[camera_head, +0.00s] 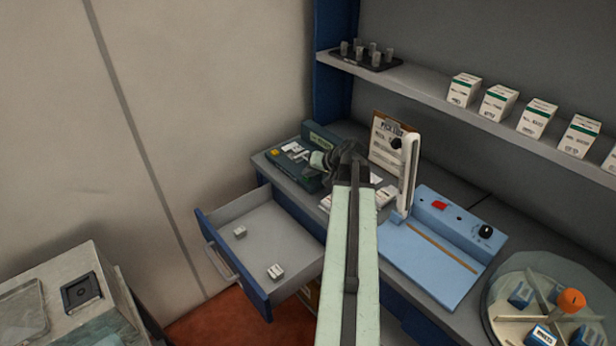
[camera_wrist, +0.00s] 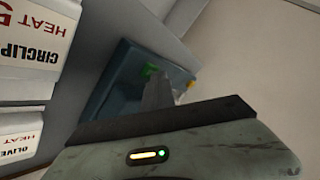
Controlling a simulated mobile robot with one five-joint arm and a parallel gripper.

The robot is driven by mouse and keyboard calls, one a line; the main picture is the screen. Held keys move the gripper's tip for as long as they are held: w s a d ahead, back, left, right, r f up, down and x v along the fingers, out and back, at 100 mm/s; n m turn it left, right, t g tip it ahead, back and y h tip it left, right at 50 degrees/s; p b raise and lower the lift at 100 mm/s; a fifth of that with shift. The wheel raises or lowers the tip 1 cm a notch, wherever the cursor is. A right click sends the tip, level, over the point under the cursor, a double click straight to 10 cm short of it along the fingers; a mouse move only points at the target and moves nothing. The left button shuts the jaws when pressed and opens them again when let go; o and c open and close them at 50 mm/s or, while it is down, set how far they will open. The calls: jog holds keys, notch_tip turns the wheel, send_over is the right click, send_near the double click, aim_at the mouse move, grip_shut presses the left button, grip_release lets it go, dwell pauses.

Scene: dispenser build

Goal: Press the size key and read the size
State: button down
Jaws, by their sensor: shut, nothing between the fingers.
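A dark green device (camera_head: 308,182) with a raised back part stands at the left end of the counter. A yellow key (camera_head: 274,152) and pale patches show on its top. I cannot tell which is the size key, and no size reading is legible. My gripper (camera_head: 317,159) is shut and empty over the device. In the wrist view its fingers (camera_wrist: 158,92) cover part of the device's top near the green key; contact cannot be told.
An open drawer (camera_head: 240,212) holding small pale blocks juts out below the counter. White cartons (camera_wrist: 35,55) stand close beside the device. A clipboard (camera_head: 383,143), a blue sealer-like unit (camera_head: 425,262) and a round tray (camera_head: 492,312) lie to the right. A shelf (camera_head: 425,88) runs above.

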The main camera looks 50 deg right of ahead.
aim_at(309, 179)
jog(key=shift+r+p, duration=0.9)
notch_tip(309, 179, up, 5)
jog(key=p, duration=0.5)
dwell(0.4)
